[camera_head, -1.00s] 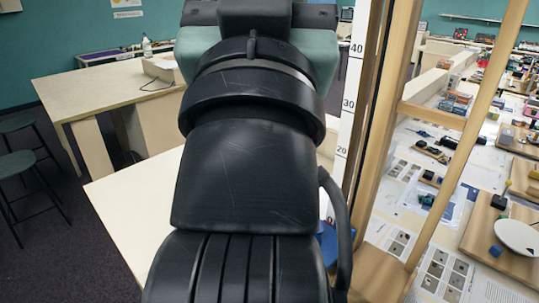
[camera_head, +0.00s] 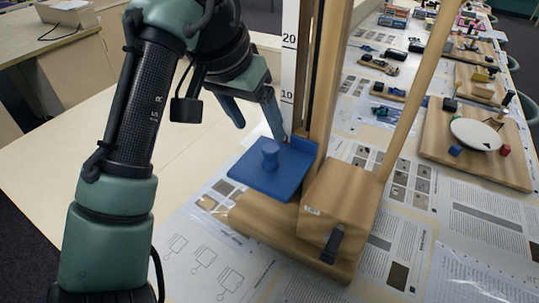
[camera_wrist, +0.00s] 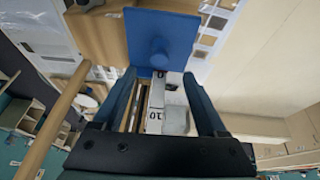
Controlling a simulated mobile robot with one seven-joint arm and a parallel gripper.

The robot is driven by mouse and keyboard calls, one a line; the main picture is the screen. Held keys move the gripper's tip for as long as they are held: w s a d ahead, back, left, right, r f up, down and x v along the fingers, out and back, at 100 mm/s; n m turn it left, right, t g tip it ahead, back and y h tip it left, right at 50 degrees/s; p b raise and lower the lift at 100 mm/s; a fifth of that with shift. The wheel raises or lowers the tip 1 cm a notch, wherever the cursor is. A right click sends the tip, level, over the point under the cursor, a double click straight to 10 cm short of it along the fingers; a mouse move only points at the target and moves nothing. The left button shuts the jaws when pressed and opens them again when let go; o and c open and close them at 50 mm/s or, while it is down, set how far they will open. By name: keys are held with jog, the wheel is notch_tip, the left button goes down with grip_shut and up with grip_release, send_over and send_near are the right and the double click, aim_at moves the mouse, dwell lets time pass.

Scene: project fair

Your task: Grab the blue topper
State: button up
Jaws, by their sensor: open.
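The blue topper (camera_head: 270,153) is a small, knob-like blue piece with a rounded head. It stands upright on a flat blue plate (camera_head: 250,174) mounted low on a wooden stand with a tall column. My gripper (camera_head: 261,131) is open and empty, pointing down just above and behind the topper. In the wrist view the topper (camera_wrist: 160,58) shows just beyond my gripper (camera_wrist: 159,74), roughly centred between the two blue fingers. The fingers look apart from it. The topper and plate are the same blue, so I cannot tell whether they are joined.
A wooden column (camera_head: 327,70) with a white number scale (camera_head: 289,60) rises close beside the fingers. A wooden block (camera_head: 342,205) stands right of the plate, with a slanted wooden rod above it. Printed sheets and other wooden exhibits cover the table to the right.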

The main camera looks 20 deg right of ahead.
aim_at(269, 149)
jog(key=x, duration=0.3)
jog(key=shift+w+f, duration=0.1)
jog(key=shift+f, duration=0.1)
jog(key=shift+p+x, duration=0.55)
jog(key=shift+x, duration=2.2)
grip_shut()
